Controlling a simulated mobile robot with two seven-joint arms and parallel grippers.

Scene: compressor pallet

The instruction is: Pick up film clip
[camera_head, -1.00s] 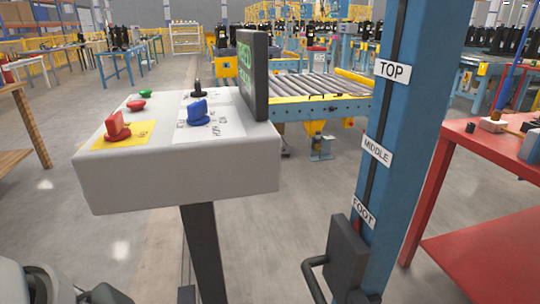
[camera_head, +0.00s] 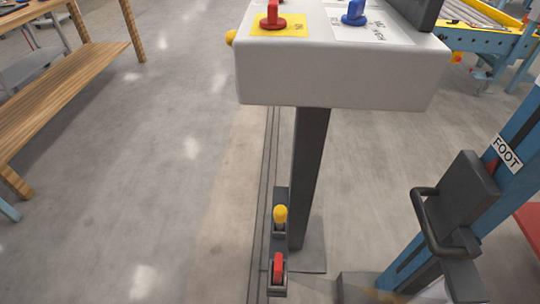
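I cannot tell for sure which thing is the film clip. A small red piece (camera_head: 278,268) stands upright in a dark holder on the floor by the foot of the console's post. A yellow-topped piece (camera_head: 280,215) stands just behind it. A black carriage with a bar handle (camera_head: 455,205) sits low on the blue mast (camera_head: 522,128), below the FOOT label. A thin, see-through brownish sheet, perhaps film, shows at the bottom edge near the mast's base. Neither of my grippers is in view.
The grey control console (camera_head: 340,82) with red and blue knobs stands on a dark post (camera_head: 309,175). A wooden workbench (camera_head: 75,75) is at the left. A roller conveyor (camera_head: 480,15) is at the top right. Open concrete floor (camera_head: 150,190) lies left of the post.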

